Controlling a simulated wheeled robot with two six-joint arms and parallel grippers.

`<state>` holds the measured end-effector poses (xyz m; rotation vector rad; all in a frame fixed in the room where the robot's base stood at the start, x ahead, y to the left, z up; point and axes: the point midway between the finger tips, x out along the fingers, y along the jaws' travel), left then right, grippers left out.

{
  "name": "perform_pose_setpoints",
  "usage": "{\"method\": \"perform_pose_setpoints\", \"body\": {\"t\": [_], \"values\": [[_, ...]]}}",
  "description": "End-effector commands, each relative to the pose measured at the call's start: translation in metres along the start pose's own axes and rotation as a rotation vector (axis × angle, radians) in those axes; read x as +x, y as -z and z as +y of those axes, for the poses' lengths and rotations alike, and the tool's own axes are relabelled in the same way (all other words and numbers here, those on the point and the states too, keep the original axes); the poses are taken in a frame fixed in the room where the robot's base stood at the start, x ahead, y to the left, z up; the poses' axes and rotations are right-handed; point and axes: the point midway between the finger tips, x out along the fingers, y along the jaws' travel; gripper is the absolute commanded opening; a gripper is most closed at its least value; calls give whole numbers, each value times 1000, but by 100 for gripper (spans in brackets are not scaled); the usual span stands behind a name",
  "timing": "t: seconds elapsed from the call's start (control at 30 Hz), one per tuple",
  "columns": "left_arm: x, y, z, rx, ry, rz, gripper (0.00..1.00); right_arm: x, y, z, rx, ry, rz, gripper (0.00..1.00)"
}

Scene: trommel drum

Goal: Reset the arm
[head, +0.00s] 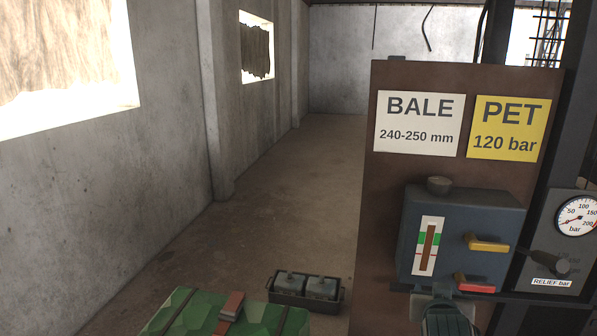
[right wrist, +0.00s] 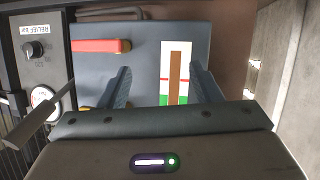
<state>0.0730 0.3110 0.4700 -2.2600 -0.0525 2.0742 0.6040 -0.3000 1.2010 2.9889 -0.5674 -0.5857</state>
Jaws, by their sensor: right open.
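My right gripper (head: 448,312) shows at the bottom of the head view, in front of the lower part of a blue-grey control box (head: 462,225). In the right wrist view, which is upside down, its two fingers (right wrist: 160,68) are spread and empty, facing the box. The box has a yellow lever (head: 487,243), a red lever (head: 476,285) and a white gauge strip (head: 428,246) with green and red bands and a brown bar. In the wrist view the red lever (right wrist: 102,46) is clear of the fingers; the yellow one is mostly hidden. My left gripper is not in view.
A brown panel (head: 420,175) carries a BALE sign (head: 417,122) and a yellow PET sign (head: 509,128). A pressure dial (head: 577,216) and black relief knob (head: 562,266) are at right. A black tray (head: 305,300) and green faceted object (head: 190,318) are low left. Floor behind is clear.

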Motion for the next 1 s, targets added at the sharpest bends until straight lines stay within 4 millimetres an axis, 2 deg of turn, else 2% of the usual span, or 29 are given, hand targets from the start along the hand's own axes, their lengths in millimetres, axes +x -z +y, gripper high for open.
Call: {"method": "perform_pose_setpoints", "body": {"t": [0.03,0.1,0.17,0.3,0.4,0.5,0.6,0.93,1.0], "values": [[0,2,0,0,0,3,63,-6,-35,4,-27,14,-63,58],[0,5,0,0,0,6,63,-17,-78,8,-57,41,-146,58],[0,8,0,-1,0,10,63,-30,-114,12,-85,63,-218,58],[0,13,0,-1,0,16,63,-68,-191,24,-148,122,-387,58],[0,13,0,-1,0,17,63,-99,-237,32,-190,164,-500,58],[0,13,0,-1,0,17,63,-126,-270,40,-221,198,-587,58],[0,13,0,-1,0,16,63,-149,-293,46,-246,227,-657,58],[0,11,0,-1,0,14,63,-219,-346,64,-310,309,-846,58],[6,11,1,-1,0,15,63,-198,-367,59,-306,304,-846,58]]}}
